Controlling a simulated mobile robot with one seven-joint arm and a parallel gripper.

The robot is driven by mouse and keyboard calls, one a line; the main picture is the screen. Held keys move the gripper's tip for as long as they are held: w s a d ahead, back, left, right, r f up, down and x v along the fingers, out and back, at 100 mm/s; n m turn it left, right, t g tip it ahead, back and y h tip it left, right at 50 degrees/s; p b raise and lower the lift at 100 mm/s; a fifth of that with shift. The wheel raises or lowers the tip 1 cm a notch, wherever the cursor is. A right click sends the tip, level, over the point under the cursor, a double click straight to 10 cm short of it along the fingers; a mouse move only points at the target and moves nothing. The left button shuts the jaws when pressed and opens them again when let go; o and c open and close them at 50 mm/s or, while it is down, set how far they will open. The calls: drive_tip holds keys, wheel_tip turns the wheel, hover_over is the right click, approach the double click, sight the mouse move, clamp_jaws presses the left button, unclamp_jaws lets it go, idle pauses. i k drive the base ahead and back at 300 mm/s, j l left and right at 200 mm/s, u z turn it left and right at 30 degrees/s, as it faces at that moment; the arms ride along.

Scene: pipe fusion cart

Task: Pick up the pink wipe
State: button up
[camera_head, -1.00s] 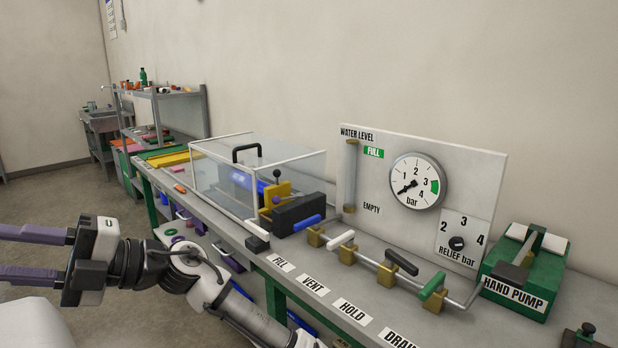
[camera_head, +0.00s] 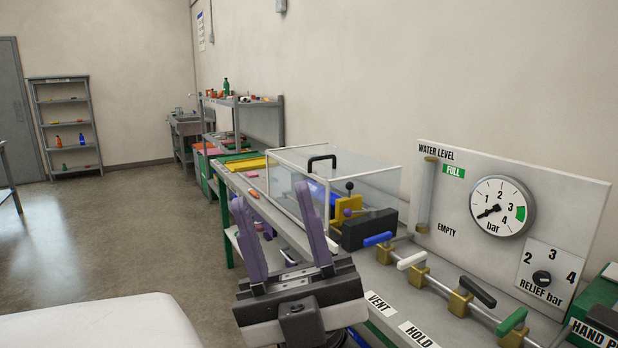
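A small pink patch (camera_head: 250,174) lies on the far part of the grey bench, left of the clear tank. It may be the pink wipe, but it is too small to tell. My gripper (camera_head: 271,196) has purple fingers, spread wide apart with nothing between them. It is in the lower middle of the head view, pointing up the picture, in front of the bench's left edge and much nearer to me than the pink patch. The fingers hide part of the bench edge and the tank's near left corner.
The clear tank (camera_head: 352,163) stands on the bench, with a yellow and black clamp inside. Coloured valve levers (camera_head: 476,291) and a gauge panel (camera_head: 580,215) are at right. A shelf unit (camera_head: 258,122) stands beyond the bench. Open floor (camera_head: 110,240) lies to the left.

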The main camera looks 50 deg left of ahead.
sight(253, 174)
drive_tip(key=u, duration=2)
